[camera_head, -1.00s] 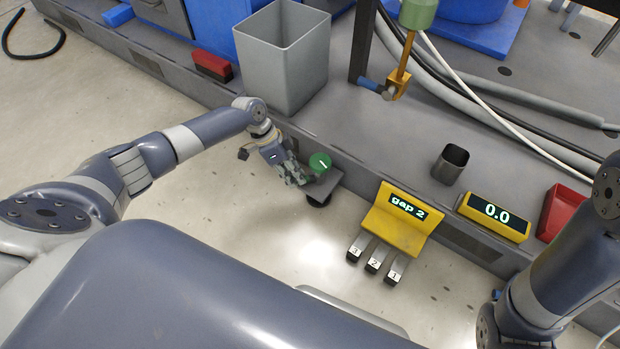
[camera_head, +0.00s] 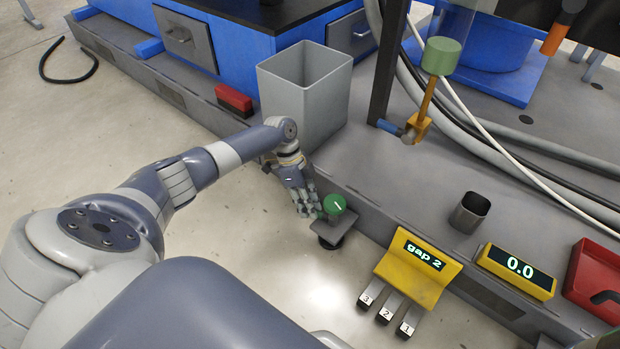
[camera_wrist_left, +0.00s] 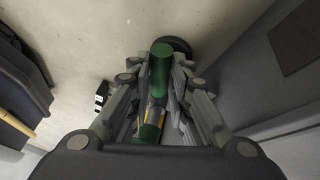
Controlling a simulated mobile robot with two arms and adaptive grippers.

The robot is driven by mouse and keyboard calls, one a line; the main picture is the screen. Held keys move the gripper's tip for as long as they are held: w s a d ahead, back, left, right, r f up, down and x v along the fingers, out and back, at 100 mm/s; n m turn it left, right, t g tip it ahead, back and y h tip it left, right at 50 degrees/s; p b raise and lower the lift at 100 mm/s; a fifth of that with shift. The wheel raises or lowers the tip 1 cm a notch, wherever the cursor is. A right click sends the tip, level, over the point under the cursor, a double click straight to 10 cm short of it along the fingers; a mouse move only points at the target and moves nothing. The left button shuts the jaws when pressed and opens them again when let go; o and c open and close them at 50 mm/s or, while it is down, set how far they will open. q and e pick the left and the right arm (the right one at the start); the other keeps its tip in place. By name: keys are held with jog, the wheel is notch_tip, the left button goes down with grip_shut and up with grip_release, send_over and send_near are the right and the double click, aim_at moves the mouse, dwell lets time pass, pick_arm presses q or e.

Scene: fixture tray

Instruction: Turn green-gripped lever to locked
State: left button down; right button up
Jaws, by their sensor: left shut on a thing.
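A green grip (camera_head: 335,204) with a white mark on top stands above a dark plate (camera_head: 345,222) on a round black base (camera_head: 328,242), at the near edge of the grey platform. My left gripper (camera_head: 318,210) reaches it from the left. In the left wrist view the green grip (camera_wrist_left: 160,68) lies between the fingers of my left gripper (camera_wrist_left: 160,95), which is shut on it. The fingers hide part of the grip. A second green grip (camera_head: 440,55) tops an orange lever arm (camera_head: 425,108) farther back, untouched. My right gripper is out of view.
A grey bin (camera_head: 305,95) stands just behind my left gripper. To the right are a yellow unit reading "gap 2" (camera_head: 418,270), a dark cup (camera_head: 469,212), a yellow display reading "0.0" (camera_head: 516,271) and a red tray (camera_head: 597,280). Hoses (camera_head: 510,150) cross the platform.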

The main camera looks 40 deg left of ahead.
pick_arm(q)
jog(key=c, duration=1.5)
grip_release()
jog(key=shift+r, duration=0.1)
jog(key=v, duration=1.1)
jog(key=shift+w+a+r, duration=0.15)
jog(key=shift+r, duration=0.2)
